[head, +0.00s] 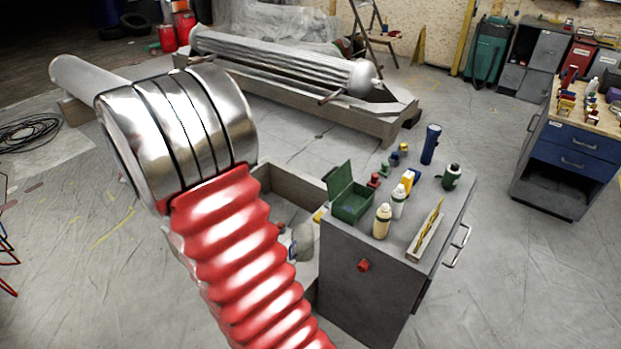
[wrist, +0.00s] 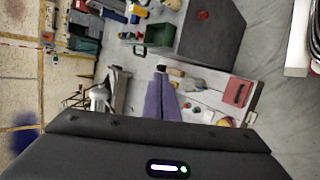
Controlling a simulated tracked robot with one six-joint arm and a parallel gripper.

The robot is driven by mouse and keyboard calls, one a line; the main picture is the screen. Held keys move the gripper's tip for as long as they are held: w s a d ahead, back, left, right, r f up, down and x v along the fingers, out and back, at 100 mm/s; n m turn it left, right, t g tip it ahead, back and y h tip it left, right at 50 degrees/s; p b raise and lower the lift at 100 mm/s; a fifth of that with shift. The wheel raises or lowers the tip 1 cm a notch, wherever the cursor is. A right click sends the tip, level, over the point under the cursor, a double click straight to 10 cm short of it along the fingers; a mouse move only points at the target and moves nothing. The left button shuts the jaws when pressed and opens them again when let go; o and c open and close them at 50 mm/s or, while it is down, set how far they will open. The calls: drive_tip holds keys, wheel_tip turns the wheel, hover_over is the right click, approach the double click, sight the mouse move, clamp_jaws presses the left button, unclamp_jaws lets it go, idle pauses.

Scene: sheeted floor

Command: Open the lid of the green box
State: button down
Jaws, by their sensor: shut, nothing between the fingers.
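The green box (head: 352,206) sits on the near left corner of the grey cabinet top. Its lid (head: 339,179) stands raised at the box's left and back side, so the box is open at the top. The green box (wrist: 159,34) also shows near the top of the wrist view, turned sideways. My gripper (wrist: 162,75) shows in the wrist view as two purple-grey fingers lying together, shut and empty. It is apart from the box. The head view does not show my gripper; my red arm fills its middle left.
Bottles (head: 382,221), a dark blue flashlight (head: 431,144) and a narrow tray (head: 416,247) share the grey cabinet (head: 350,292) top with the box. A grey open bin (head: 288,181) stands left of the cabinet. A blue drawer unit (head: 568,160) stands at right, with clear floor between.

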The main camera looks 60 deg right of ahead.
sight(335, 179)
drive_tip(key=w+d+f+n+g+h, duration=0.1)
drive_tip(key=d+f+h, duration=0.7)
drive_tip(key=d+f, duration=1.3)
drive_tip(key=shift+w+d+f+n+g, duration=0.2)
drive_tip(key=shift+d+f+n+g, duration=0.1)
drive_tip(key=shift+d+n+g, duration=0.65)
drive_tip(key=shift+d, duration=0.15)
drive_tip(key=s+d+r, duration=0.2)
drive_tip(key=s+d, duration=0.5)
drive_tip(key=d, duration=0.1)
drive_tip(key=shift+s+d+r, duration=0.15)
drive_tip(key=shift+d+r, duration=0.15)
drive_tip(key=shift+r, duration=0.05)
